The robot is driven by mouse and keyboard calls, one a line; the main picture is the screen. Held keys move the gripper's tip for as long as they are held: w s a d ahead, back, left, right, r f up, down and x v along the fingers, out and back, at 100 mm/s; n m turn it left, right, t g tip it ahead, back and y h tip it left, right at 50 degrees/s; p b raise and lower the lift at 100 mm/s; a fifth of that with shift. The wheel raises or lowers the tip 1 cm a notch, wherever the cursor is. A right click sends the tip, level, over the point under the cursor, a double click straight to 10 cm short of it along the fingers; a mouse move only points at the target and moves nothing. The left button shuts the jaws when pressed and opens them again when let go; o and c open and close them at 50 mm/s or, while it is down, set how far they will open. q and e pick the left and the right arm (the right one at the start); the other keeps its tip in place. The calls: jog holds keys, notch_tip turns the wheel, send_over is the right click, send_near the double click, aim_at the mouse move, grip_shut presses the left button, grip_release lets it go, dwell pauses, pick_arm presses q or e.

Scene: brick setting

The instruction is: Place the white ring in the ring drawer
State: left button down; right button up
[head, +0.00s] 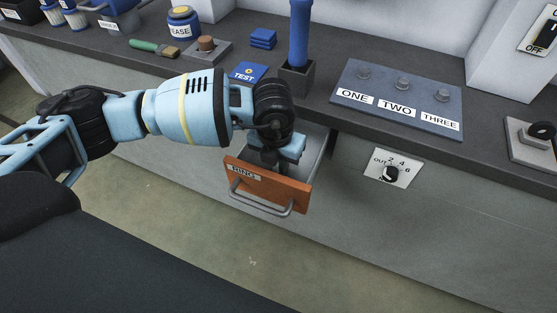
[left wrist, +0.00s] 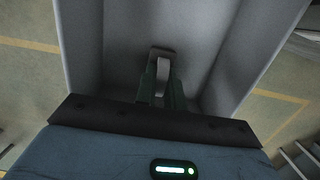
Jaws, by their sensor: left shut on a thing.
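The ring drawer has an orange front (head: 265,187) labelled RING and a grey bar handle. It is pulled open below the counter. My left gripper (head: 268,157) points down into it, just behind the front; its fingertips are hidden in the head view. In the left wrist view the fingers (left wrist: 161,92) are shut on a pale thin piece, the white ring (left wrist: 160,78), seen nearly edge-on between the drawer's grey walls (left wrist: 225,65). Whether the ring touches the drawer floor, I cannot tell. My right gripper is in neither view.
The dark counter (head: 335,118) runs above the drawer. A dial plate (head: 399,164) is right of the drawer.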

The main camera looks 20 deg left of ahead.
pick_arm(q)
jog(key=shift+f, duration=0.3)
jog(key=c, duration=1.5)
grip_release()
jog(key=shift+r, duration=0.1)
notch_tip(320, 180, up, 12)
jog(key=s, duration=0.1)
jog(key=shift+s+p, duration=0.2)
jog(key=shift+p, duration=0.1)
